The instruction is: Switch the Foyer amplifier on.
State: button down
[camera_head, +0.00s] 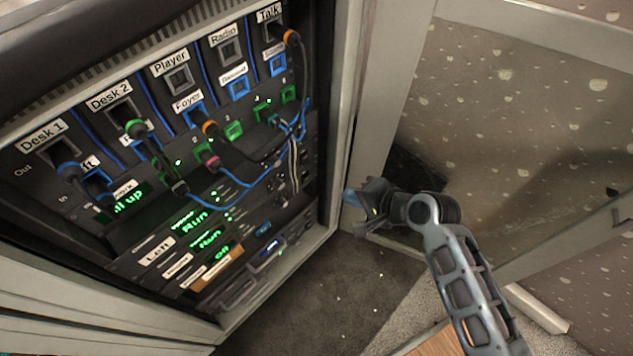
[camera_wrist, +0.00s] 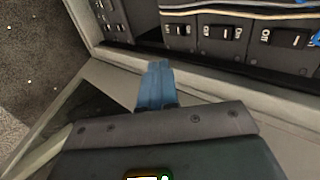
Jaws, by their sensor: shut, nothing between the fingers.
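The rack's amplifier rows stand in the lower half of the rack in the head view. Green displays there read Run (camera_head: 196,222), Run (camera_head: 210,239) and, less clearly, Off (camera_head: 222,250). A label reads Left (camera_head: 157,251); the labels below it are too small to read, so I cannot tell which row is Foyer. Black rocker switches marked ON and OFF show in the wrist view, one at the left (camera_wrist: 180,30) and one at the right (camera_wrist: 290,39). My gripper (camera_head: 349,197) is shut and empty, its blue fingertips (camera_wrist: 156,82) apart from the switches, right of the rack's frame.
A patch panel above has sockets and plugged cables, with a Foyer label (camera_head: 187,101) on it. Blue and dark cables (camera_head: 240,185) hang across the front. The pale rack frame (camera_head: 340,130) edges the right side. Dark carpet (camera_head: 300,300) lies clear below.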

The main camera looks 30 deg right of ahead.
jog(key=b, duration=0.3)
send_near(307, 180)
notch_tip(307, 180, down, 4)
jog(key=w, duration=0.3)
jog(key=shift+w+a+r, duration=0.2)
jog(key=shift+w+a, duration=0.25)
jog(key=shift+a, duration=0.2)
